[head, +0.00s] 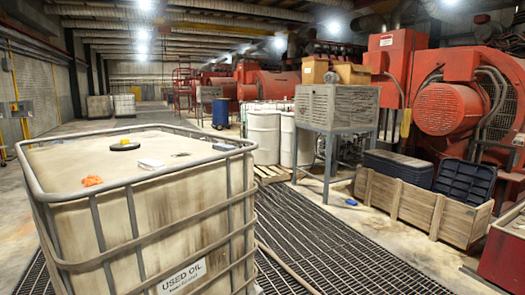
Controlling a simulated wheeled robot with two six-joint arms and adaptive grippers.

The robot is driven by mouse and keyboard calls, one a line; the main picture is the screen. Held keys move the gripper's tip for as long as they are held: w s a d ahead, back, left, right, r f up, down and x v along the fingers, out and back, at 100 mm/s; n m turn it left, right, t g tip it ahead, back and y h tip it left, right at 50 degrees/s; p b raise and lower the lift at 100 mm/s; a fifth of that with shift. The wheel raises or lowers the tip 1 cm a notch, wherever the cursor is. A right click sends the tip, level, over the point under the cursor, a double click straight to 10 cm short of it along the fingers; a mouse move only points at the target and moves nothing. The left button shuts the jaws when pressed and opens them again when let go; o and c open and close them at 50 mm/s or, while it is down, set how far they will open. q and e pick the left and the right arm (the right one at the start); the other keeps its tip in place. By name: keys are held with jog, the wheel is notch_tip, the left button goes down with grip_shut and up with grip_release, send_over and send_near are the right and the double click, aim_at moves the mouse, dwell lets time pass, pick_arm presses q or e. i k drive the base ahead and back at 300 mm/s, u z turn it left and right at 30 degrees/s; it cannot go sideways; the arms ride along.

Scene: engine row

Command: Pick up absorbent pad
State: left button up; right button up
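A small white block-like item (150,163) lies on the stained top of a caged used oil tank (140,205) at the front left. It may be the absorbent pad, but it is too small to tell. A crumpled orange cloth (91,181) lies to its left on the same top. Neither of my grippers is in view.
The tank's metal rim (100,190) stands above its top. Floor grating (320,245) runs to its right, with a hose across it. A wooden crate (410,205) with dark bins, white drums (264,135) and red engines stand beyond. Open floor lies at the back left.

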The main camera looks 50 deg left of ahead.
aim_at(224, 148)
jog(key=u, duration=0.2)
jog(key=i, duration=1.15)
jog(key=u, duration=0.65)
jog(key=i, duration=1)
jog(key=u, duration=1.6)
jog(key=i, duration=0.7)
jog(key=u, duration=0.75)
